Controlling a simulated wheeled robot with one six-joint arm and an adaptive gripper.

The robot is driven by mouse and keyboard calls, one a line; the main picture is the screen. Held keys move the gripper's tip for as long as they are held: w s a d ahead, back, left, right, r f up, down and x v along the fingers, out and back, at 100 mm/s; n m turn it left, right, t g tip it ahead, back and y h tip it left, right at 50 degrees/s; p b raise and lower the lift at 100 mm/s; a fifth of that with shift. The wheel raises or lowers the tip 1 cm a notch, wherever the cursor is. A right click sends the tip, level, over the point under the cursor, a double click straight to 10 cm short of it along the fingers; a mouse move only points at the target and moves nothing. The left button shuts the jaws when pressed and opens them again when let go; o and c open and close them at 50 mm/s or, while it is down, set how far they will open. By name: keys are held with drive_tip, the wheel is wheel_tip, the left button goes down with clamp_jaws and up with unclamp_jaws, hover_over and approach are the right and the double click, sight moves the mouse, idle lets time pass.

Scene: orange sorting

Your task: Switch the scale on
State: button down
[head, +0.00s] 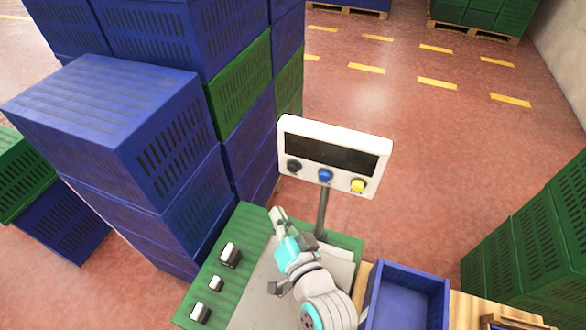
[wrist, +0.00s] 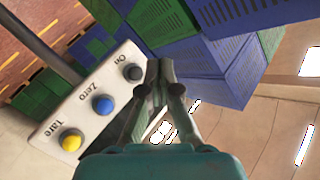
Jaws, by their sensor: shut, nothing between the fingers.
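The scale's white display head (head: 335,150) stands on a grey post, with a dark, blank screen. Under the screen are a black button (head: 293,166), a blue button (head: 325,175) and a yellow button (head: 358,185). In the wrist view the labels read On by the black button (wrist: 133,72), Zero by the blue button (wrist: 102,104) and Tare by the yellow button (wrist: 70,140). My gripper (head: 277,212) is shut and empty, below the panel in the head view. In the wrist view its fingertips (wrist: 160,66) are close beside the On button; contact cannot be told.
The scale stands on a green slatted surface (head: 235,225) with several small black-and-white blocks (head: 230,255). Tall stacks of blue and green crates (head: 130,120) rise at the left. An open blue crate (head: 408,298) is at the lower right.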

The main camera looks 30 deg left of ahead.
sight(293, 167)
drive_tip(key=shift+s+a+r, duration=0.15)
drive_tip(key=shift+a+r, duration=0.25)
drive_tip(key=shift+a, duration=0.3)
drive_tip(key=w+a, duration=0.2)
drive_tip(key=w, duration=0.6)
drive_tip(key=shift+w, duration=0.3)
drive_tip(key=shift+w, duration=0.15)
idle(1.1)
drive_tip(key=shift+w+a, duration=0.1)
drive_tip(key=shift+w, duration=0.2)
drive_tip(key=shift+w+a, duration=0.1)
drive_tip(key=shift+w, duration=0.4)
idle(0.9)
drive_tip(key=shift+s, duration=0.1)
drive_tip(key=shift+s+d, duration=0.2)
drive_tip(key=shift+s, duration=0.65)
